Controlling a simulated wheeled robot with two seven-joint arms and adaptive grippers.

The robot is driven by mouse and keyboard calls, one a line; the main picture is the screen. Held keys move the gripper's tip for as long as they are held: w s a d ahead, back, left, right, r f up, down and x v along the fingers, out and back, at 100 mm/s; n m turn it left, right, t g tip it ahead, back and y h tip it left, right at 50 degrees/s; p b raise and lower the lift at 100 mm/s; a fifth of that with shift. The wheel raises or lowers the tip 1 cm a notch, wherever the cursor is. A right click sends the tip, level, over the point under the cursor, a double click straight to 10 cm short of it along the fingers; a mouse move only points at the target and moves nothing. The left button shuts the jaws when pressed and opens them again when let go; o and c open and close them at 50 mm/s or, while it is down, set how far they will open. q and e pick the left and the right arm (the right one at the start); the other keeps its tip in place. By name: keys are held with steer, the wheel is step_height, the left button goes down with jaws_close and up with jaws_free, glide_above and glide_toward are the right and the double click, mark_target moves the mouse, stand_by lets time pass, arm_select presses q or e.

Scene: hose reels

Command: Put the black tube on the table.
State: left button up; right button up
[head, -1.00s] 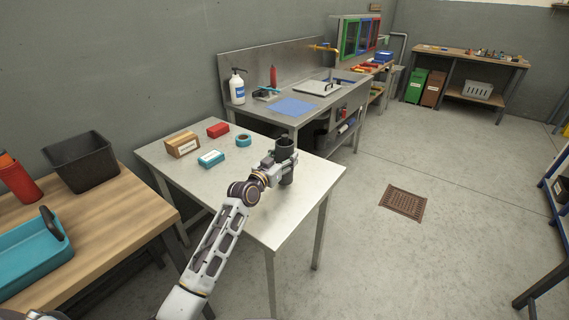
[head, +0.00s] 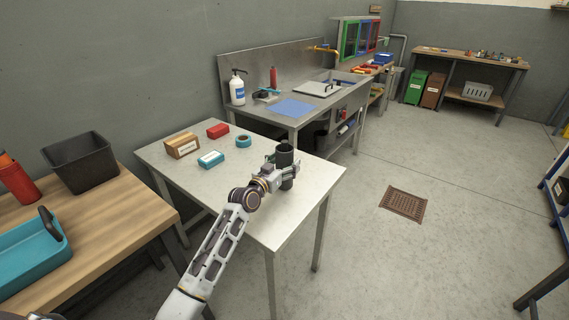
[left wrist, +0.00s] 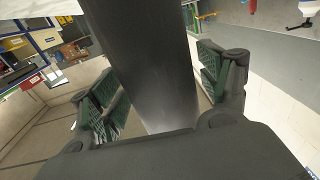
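The black tube (head: 286,160) is a dark upright cylinder over the right part of the grey metal table (head: 225,185). In the left wrist view the tube (left wrist: 150,60) fills the middle between the two green-padded fingers (left wrist: 160,90). The contact of the pads is partly hidden. The tube's lower end is close to the tabletop; I cannot tell whether it touches. My right gripper is not in view.
On the table stand a wooden box (head: 182,145), a red box (head: 218,130), a teal box (head: 210,159) and a teal tape roll (head: 243,141). A wooden bench with a black bin (head: 80,162) and a blue tray (head: 30,255) is at left. The table's front is clear.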

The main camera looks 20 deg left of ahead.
mark_target(280, 167)
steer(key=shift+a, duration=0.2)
arm_select(q)
steer(key=shift+r, duration=0.15)
steer(key=shift+s+a, duration=0.15)
steer(key=shift+s, duration=0.6)
steer(key=shift+v, duration=0.8)
steer(key=shift+p+v, duration=0.3)
steer(key=shift+v, duration=4.15)
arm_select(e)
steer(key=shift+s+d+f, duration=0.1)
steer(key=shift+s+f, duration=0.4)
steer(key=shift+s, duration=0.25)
